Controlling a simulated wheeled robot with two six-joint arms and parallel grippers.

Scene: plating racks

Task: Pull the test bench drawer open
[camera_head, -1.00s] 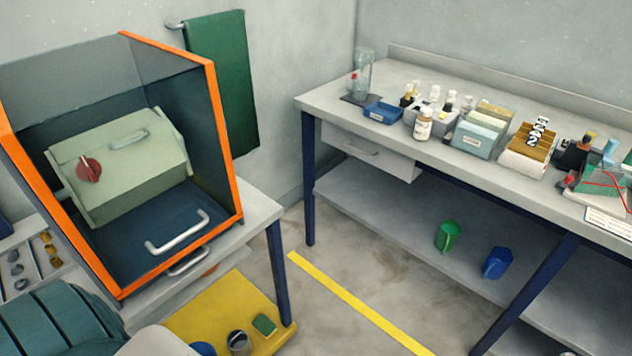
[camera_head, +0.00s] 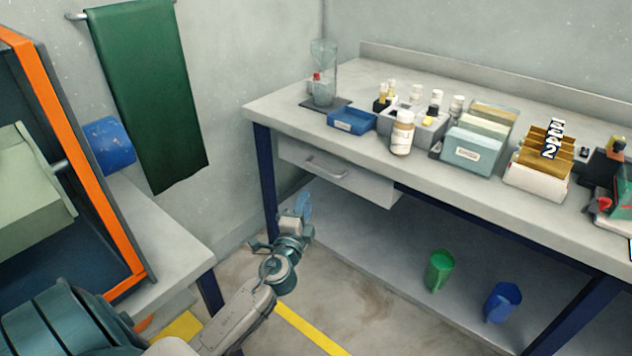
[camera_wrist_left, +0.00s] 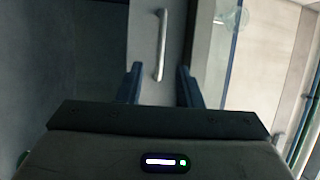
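The test bench drawer (camera_head: 362,184) is a pale grey box under the left end of the long bench, its front flush under the top. Its silver bar handle (camera_head: 325,168) runs along the front and shows no contact with a gripper. My left gripper (camera_head: 301,207) is in front of and below the handle, pointing up toward the drawer. In the left wrist view the two dark fingers (camera_wrist_left: 160,84) are apart with nothing held. The handle (camera_wrist_left: 161,45) appears ahead, lined up with the gap between them. My right gripper is not in view.
Green (camera_head: 439,271) and blue (camera_head: 502,301) cups stand on the lower shelf. An orange-framed cabinet (camera_head: 85,170) stands at left. Floor between is clear.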

